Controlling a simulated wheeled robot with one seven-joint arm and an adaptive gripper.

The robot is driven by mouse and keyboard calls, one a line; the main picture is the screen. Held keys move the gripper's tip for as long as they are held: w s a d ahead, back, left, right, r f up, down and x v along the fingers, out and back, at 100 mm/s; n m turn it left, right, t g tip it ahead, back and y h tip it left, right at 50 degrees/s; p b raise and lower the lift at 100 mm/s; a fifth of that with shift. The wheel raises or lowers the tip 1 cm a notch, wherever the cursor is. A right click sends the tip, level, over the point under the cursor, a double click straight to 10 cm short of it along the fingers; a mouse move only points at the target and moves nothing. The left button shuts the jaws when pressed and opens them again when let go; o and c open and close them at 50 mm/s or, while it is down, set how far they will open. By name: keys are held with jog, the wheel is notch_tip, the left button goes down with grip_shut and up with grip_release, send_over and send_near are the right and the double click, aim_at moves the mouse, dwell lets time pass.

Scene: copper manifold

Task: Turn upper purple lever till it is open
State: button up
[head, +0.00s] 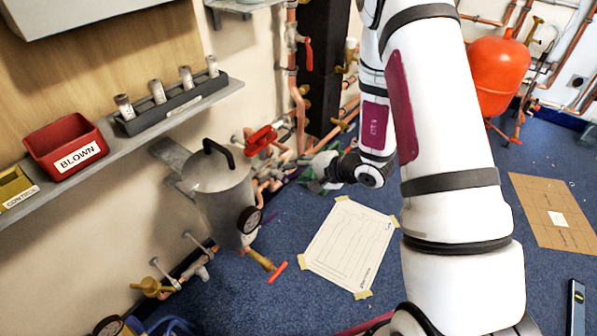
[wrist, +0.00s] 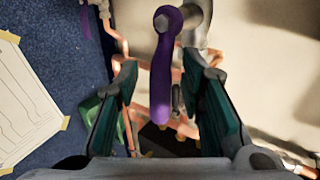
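A purple lever (wrist: 162,85) fills the middle of the wrist view. Its round hub is at the top on a grey metal valve body (wrist: 195,22), and its handle hangs down the picture. My gripper (wrist: 165,75) is open, with one teal-padded finger on each side of the lever. I see a gap on both sides, so neither finger seems to touch it. A second, smaller purple lever (wrist: 87,22) shows farther off at the upper left. In the head view my gripper (head: 318,166) is at the pipework, partly hidden by my arm, and I cannot make out the purple lever there.
Copper pipes (wrist: 122,40) run close behind the lever. In the head view a grey tank (head: 215,190) and a red handle (head: 262,140) stand left of my gripper. A taped paper sheet (head: 350,245) lies on the blue floor. An orange vessel (head: 497,75) is at the upper right.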

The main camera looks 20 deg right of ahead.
jog(key=v, duration=1.1)
jog(key=shift+s+d+r, duration=0.15)
jog(key=shift+s+d, duration=0.05)
